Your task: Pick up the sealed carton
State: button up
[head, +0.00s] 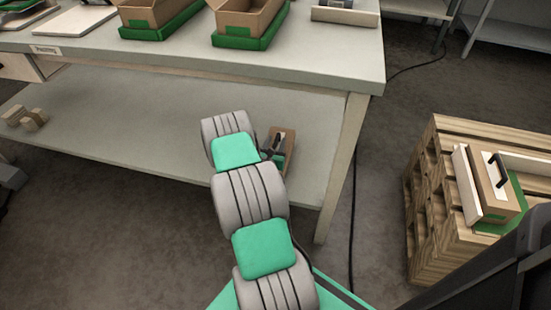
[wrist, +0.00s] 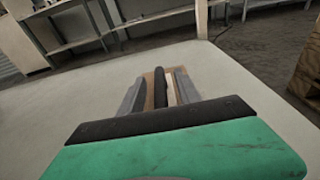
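A small brown carton (head: 288,139) with a dark handle-like part and a bit of green sits on the lower shelf, near the table's right leg. My gripper (head: 272,150) reaches down to it, and my arm partly covers both. In the wrist view, the grey fingers of my gripper (wrist: 160,95) stand apart. The carton (wrist: 149,90) shows between them, with a dark bar and a pale strip along its middle. The fingers seem clear of the dark bar; contact with the carton's sides cannot be made out. Whether its flaps are sealed is hidden.
Two open cartons (head: 152,12) (head: 245,18) stand in green trays on the tabletop (head: 300,62). Small brown blocks (head: 27,118) lie on the shelf's left (head: 110,120). A wooden pallet stack (head: 435,190) at right bears a carton with a black handle (head: 500,172).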

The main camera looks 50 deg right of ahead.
jog(key=shift+c, duration=0.3)
grip_shut()
dwell(1.0)
